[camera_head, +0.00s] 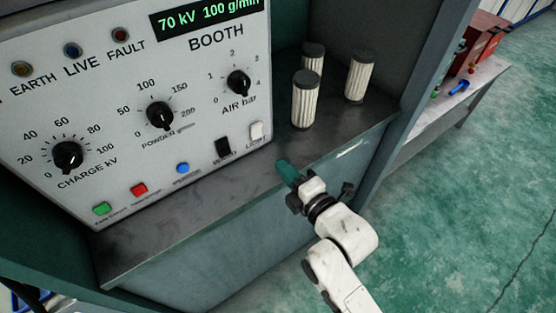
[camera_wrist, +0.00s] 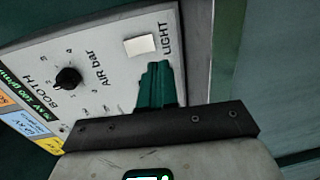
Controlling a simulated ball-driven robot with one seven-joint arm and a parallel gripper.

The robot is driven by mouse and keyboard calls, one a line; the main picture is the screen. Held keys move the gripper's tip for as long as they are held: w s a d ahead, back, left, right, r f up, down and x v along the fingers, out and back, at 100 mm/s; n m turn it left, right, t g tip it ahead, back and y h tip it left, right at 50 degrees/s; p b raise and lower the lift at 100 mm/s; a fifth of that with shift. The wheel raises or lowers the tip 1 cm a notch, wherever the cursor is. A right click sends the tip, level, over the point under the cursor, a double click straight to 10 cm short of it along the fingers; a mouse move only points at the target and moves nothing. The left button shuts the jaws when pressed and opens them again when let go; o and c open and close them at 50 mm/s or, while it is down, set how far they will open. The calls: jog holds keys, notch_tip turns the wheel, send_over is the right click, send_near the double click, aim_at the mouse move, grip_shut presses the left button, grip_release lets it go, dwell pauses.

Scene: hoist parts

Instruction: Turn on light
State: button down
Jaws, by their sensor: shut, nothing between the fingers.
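A white rocker switch (camera_head: 257,131) labelled LIGHT sits at the lower right of the grey booth control panel (camera_head: 105,82). It also shows in the wrist view (camera_wrist: 140,45), just beyond my fingertips. My gripper (camera_head: 284,166), with teal fingers, is shut and empty. In the head view it is over the ledge, below and right of the light switch. The fingers also show in the wrist view (camera_wrist: 156,80), pointing toward the panel near the LIGHT label. A gap between fingertips and switch shows in the head view.
A black switch (camera_head: 223,147) is left of the light switch, with blue, red and green buttons further left. Three pleated filter cartridges (camera_head: 305,100) stand on the ledge (camera_head: 170,225) right of the panel. A cabinet side wall (camera_head: 420,70) rises further right.

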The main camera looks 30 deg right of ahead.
jog(key=shift+s+d+f, duration=0.15)
jog(key=shift+s+d, duration=0.05)
jog(key=shift+s, duration=1.1)
jog(key=shift+s+d+f, duration=0.15)
jog(key=shift+s, duration=1.15)
jog(key=s+d+f+m+g+h+p, duration=0.2)
jog(key=s+d+f+m+g, duration=0.2)
jog(key=s+f+m+g, duration=0.5)
jog(key=s+d+m+g, duration=0.2)
jog(key=s+m+g, duration=0.4)
jog(key=s+m, duration=0.5)
jog(key=shift+s+d+f+g+h+p, duration=0.3)
jog(key=shift+s+d+f+g+p, duration=0.1)
jog(key=shift+s+p, duration=0.1)
jog(key=shift+a, duration=0.1)
